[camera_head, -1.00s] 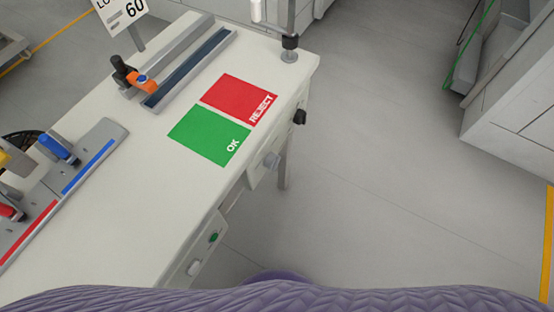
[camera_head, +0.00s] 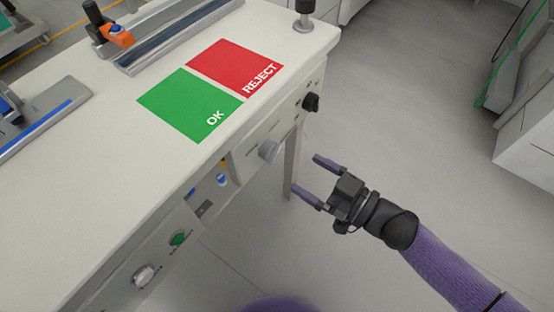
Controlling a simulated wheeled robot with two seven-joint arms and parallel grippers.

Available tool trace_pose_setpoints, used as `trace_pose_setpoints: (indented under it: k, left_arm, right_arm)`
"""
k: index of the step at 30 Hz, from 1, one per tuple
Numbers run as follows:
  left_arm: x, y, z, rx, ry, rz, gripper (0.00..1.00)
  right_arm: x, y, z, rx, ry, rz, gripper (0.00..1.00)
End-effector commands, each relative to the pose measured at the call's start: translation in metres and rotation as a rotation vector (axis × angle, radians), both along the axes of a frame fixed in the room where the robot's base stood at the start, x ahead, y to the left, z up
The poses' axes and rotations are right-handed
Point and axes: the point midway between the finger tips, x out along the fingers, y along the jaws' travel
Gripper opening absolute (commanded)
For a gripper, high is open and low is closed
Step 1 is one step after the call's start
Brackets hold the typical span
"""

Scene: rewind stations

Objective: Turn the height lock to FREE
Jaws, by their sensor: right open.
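The front panel of the bench carries a black knob (camera_head: 311,102), a grey knob (camera_head: 268,151), a green knob (camera_head: 178,238) and a pale knob (camera_head: 145,275). Their labels are too small to read, so I cannot tell which one is the height lock or how it is set. My right gripper (camera_head: 308,175) is open and empty. Its two purple fingers point left toward the bench front, below the black knob and right of the grey knob, apart from both in the picture. My left gripper is out of view.
The white bench top (camera_head: 90,150) bears a green OK mat (camera_head: 185,100), a red REJECT mat (camera_head: 228,65) and a rail (camera_head: 180,35) with an orange clamp (camera_head: 120,37). Grey cabinets (camera_head: 530,120) stand at the right. Open floor (camera_head: 420,130) lies between.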

Motion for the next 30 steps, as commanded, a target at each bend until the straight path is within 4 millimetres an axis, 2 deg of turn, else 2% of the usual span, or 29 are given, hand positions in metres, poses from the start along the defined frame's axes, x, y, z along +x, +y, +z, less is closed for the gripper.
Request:
trace_pose_setpoints:
  k: [3, 9, 14, 21, 22, 23, 30]
  left_arm:
    - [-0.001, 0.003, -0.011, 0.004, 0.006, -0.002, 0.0]
    - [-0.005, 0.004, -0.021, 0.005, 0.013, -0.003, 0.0]
    - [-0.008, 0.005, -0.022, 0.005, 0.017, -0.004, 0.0]
    - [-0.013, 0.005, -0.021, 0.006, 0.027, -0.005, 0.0]
    - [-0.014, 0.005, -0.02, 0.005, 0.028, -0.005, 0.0]
    - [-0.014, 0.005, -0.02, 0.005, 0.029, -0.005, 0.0]
    - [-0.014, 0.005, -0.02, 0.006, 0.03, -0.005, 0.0]
  right_arm:
    - [0.018, 0.025, -0.002, 0.005, -0.003, -0.001, 0.93]
    - [0.041, 0.056, -0.001, 0.001, -0.001, -0.005, 0.93]
    - [0.048, 0.065, 0.001, 0.001, 0.0, -0.007, 0.93]
    - [0.049, 0.066, 0.001, 0.001, 0.001, -0.008, 0.93]
    - [0.049, 0.066, 0.001, 0.001, 0.001, -0.008, 0.91]
    - [0.049, 0.066, 0.001, 0.001, 0.001, -0.008, 0.84]
    - [0.049, 0.066, 0.001, 0.001, 0.001, -0.008, 0.33]
